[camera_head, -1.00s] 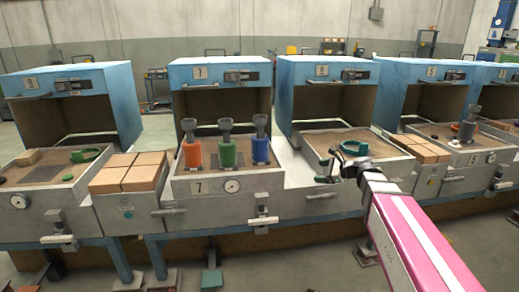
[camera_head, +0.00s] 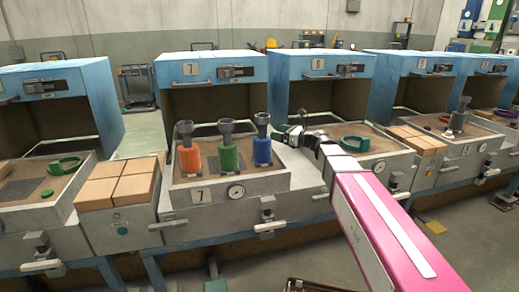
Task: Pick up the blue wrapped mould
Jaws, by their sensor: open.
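The blue wrapped mould (camera_head: 262,148) stands upright in the sandy tray of station 7 (camera_head: 205,196), with a dark grey cup on top. It is the rightmost of three wrapped moulds there. The green one (camera_head: 229,155) is beside it and the orange one (camera_head: 189,158) is at the left. My gripper (camera_head: 283,131) is just to the right of the blue mould at about the height of its cup. It is open and holds nothing. The head view does not show clearly whether the fingers touch the mould.
Brick blocks (camera_head: 120,183) lie left of the station 7 tray. Blue oven hoods (camera_head: 213,69) stand behind the trays. A green ring (camera_head: 356,144) lies in the tray to the right, near my arm. A clamp handle and gauge (camera_head: 236,192) are on the front.

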